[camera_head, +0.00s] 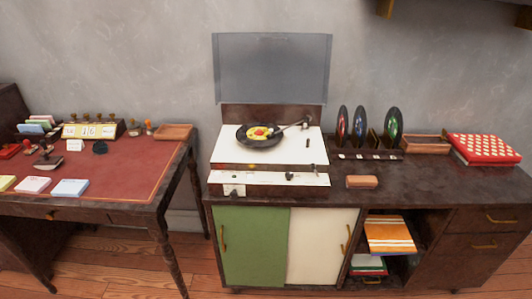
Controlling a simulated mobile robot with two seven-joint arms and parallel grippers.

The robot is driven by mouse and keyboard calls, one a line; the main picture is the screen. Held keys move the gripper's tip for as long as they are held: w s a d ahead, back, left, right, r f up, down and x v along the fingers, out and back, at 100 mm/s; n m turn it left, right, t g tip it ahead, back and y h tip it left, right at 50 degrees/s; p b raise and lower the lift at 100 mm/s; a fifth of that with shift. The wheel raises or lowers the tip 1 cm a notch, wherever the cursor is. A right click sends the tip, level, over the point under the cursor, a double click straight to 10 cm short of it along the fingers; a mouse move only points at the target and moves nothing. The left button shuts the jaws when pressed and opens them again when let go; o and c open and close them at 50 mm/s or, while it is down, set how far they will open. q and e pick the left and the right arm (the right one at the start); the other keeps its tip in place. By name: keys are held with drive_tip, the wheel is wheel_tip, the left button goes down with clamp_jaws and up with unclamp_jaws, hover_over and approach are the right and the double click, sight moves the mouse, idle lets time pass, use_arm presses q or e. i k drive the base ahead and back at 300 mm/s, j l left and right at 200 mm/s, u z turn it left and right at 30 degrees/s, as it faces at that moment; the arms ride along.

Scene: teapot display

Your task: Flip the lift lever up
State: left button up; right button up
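A white record player (285,154) stands on the dark cabinet, with its tinted lid (271,70) raised behind it. A black record (259,140) with a yellow and red label lies on the platter. The tonearm (290,129) reaches from the right toward the record; I cannot tell whether its tip touches it. A small dark upright piece (307,143), possibly the lift lever, is on the deck right of the record. Small dark controls (290,176) sit on the white front strip. Neither of my grippers is in view.
A rack with several colored records (370,140) stands right of the player. A wooden box (425,145), a red dotted case (484,149) and a small brown block (361,182) share the cabinet top. A cluttered red-topped desk (120,172) stands left, across a gap.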

sight(313, 165)
drive_tip(key=i+j, duration=0.15)
drive_tip(key=j, duration=0.3)
drive_tip(key=i+j, duration=0.1)
drive_tip(key=j, duration=0.35)
drive_tip(key=i+j, duration=0.15)
drive_tip(key=j, duration=0.25)
drive_tip(key=i+j+z, duration=0.1)
drive_tip(key=j, duration=0.35)
drive_tip(key=i+j, duration=0.1)
drive_tip(key=j, duration=0.35)
drive_tip(key=i+j, duration=0.15)
drive_tip(key=j, duration=0.3)
drive_tip(key=i+j, duration=0.1)
drive_tip(key=j, duration=0.35)
drive_tip(key=z, duration=0.05)
